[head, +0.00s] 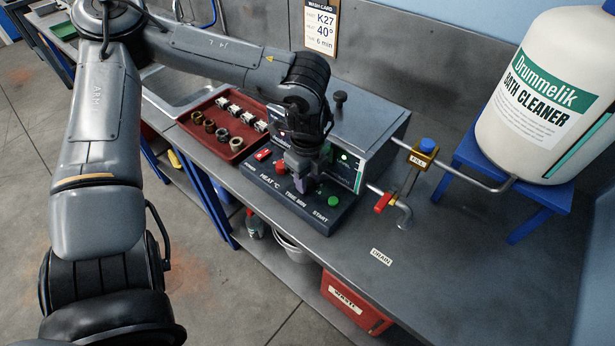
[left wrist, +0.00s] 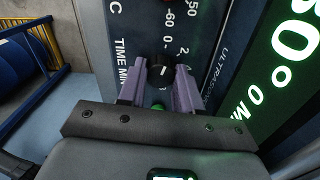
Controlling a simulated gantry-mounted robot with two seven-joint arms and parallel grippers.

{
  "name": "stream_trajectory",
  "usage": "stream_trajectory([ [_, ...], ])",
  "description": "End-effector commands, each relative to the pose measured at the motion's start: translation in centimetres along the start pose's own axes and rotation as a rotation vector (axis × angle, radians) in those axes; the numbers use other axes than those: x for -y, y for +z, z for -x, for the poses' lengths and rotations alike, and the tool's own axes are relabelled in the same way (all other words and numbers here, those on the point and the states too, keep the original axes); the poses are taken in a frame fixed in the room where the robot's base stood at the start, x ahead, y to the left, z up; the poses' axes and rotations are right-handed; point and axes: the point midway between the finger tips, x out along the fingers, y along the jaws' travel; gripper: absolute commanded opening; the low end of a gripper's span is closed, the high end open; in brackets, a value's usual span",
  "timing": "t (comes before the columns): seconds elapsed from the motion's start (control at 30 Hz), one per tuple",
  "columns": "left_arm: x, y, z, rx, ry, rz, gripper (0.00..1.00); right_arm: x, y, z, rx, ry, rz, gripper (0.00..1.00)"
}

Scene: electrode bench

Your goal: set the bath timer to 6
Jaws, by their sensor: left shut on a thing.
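My left gripper (head: 304,182) reaches down onto the black control panel (head: 335,212), over the dial marked TIME MIN. In the left wrist view its two purple-grey fingers (left wrist: 163,78) are shut on the sides of the black timer knob (left wrist: 161,68). The knob's white mark points roughly to the top of that picture; numbers are printed around it, partly hidden by the fingers. The green display (left wrist: 285,70) is cut off, but "0°" and "0 M" can be read. In the head view the gripper hides the knob. My right gripper is not in view.
The red heat knob (head: 280,168) and green start button (head: 334,200) flank the gripper. A wash card (head: 321,28) reads K27, 40°, 6 min. A red tray (head: 215,150) of fittings lies left; the fill valve (head: 423,153) and cleaner drum (head: 545,100) stand right.

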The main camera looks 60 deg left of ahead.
Motion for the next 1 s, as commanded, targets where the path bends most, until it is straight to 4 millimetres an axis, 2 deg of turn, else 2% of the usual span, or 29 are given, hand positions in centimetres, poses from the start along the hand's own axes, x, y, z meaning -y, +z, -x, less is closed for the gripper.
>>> stream_trajectory([
  [1.0,-0.02,-0.06,0.06,-0.001,0.000,-0.930,0.03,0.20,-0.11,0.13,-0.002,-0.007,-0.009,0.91],
])
